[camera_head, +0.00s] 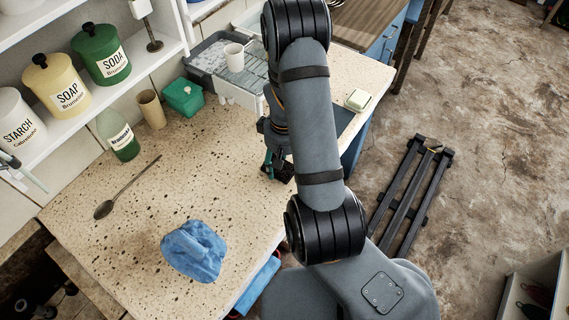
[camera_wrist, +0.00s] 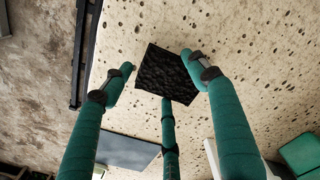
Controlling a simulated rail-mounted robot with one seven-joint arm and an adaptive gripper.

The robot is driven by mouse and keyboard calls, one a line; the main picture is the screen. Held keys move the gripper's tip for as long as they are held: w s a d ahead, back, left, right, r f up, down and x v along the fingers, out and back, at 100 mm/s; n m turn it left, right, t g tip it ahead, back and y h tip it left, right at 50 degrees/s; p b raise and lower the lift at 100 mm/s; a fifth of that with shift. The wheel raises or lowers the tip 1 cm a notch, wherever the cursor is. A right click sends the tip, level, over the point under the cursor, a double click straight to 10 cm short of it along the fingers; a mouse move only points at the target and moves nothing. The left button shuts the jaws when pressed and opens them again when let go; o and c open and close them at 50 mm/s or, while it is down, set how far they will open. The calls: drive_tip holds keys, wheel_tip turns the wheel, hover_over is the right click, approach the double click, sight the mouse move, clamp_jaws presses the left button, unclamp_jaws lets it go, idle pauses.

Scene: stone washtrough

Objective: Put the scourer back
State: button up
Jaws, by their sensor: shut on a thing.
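The scourer is a flat, black, rough square pad (camera_wrist: 166,73) between my fingertips in the wrist view. My gripper (camera_wrist: 165,82) has teal fingers with dark bands and is shut on the scourer. In the head view my gripper (camera_head: 277,167) is low over the speckled stone counter (camera_head: 230,150), near its right edge and partly behind my arm. The dark scourer is hard to tell from the fingers there. I cannot tell whether it touches the stone.
A grey rack (camera_head: 205,55) with a white cup (camera_head: 234,57) stands behind. A green box (camera_head: 183,97), a bottle (camera_head: 118,136) and a beaker (camera_head: 151,109) line the wall. A spoon (camera_head: 127,187) and blue cloth (camera_head: 194,251) lie left. A small pale dish (camera_head: 358,100) sits right.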

sight(284, 169)
drive_tip(key=shift+f, duration=0.15)
drive_tip(key=o, duration=0.9)
drive_tip(key=shift+f, duration=0.1)
drive_tip(key=shift+c, duration=0.2)
drive_tip(key=o, duration=0.5)
drive_tip(key=shift+r, duration=0.55)
wheel_tip(284, 169, up, 11)
drive_tip(key=shift+s+r, duration=0.1)
drive_tip(key=shift+r, duration=0.1)
